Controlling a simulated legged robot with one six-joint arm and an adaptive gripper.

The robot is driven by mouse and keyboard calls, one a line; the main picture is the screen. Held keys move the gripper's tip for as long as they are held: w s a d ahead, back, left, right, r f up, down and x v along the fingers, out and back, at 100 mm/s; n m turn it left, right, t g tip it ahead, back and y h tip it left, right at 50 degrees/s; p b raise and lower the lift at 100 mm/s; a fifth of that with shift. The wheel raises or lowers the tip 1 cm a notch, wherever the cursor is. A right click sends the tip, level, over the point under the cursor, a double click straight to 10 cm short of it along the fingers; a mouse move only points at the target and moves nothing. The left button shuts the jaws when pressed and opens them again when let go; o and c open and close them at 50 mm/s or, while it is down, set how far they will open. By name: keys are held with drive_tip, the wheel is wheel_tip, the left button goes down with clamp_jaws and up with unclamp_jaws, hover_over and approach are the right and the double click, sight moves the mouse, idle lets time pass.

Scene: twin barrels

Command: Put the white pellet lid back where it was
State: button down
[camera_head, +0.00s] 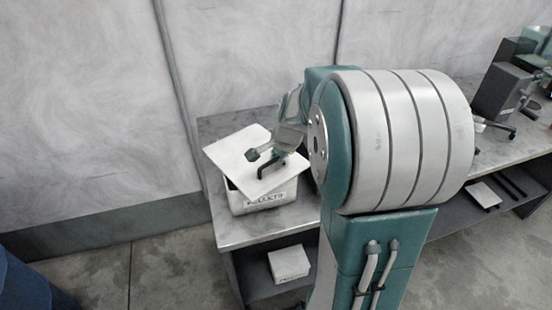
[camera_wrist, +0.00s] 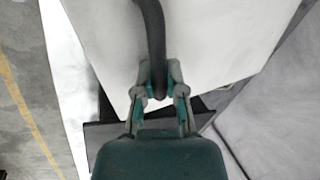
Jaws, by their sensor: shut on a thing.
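The white lid (camera_head: 232,152) is a flat square plate with a dark curved handle (camera_wrist: 149,30). In the head view it is turned askew over a white box (camera_head: 262,198) with dark lettering on its front. A dark strip of the box's opening shows below the lid's left edge. I cannot tell whether the lid touches the rim. My gripper (camera_head: 268,158) is shut on the lid's handle. In the wrist view the fingers (camera_wrist: 158,88) close around the dark handle, with the lid's white surface beyond. My arm hides part of the lid's right side.
The box stands on a grey bench (camera_head: 228,232) against a pale panel wall. A smaller white box (camera_head: 289,263) sits on the shelf below. Dark equipment (camera_head: 500,92) stands on the bench at far right. A blue barrel-like object (camera_head: 22,282) shows at lower left.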

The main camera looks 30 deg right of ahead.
drive_tip(key=c, duration=0.7)
unclamp_jaws()
drive_tip(key=v, duration=1.2)
drive_tip(key=s+a+n, duration=0.4)
drive_tip(key=a+n, duration=0.1)
drive_tip(key=s+a+n+t, duration=0.1)
drive_tip(key=s+a+n, duration=0.4)
drive_tip(key=a+n, duration=0.1)
drive_tip(key=s+a+f+n, duration=0.1)
drive_tip(key=s+a+n, duration=0.4)
drive_tip(key=a, duration=0.1)
drive_tip(key=shift+s+a+n+t, duration=0.15)
drive_tip(key=shift+n+t, duration=0.15)
drive_tip(key=shift+n, duration=0.1)
drive_tip(key=shift+a, duration=0.1)
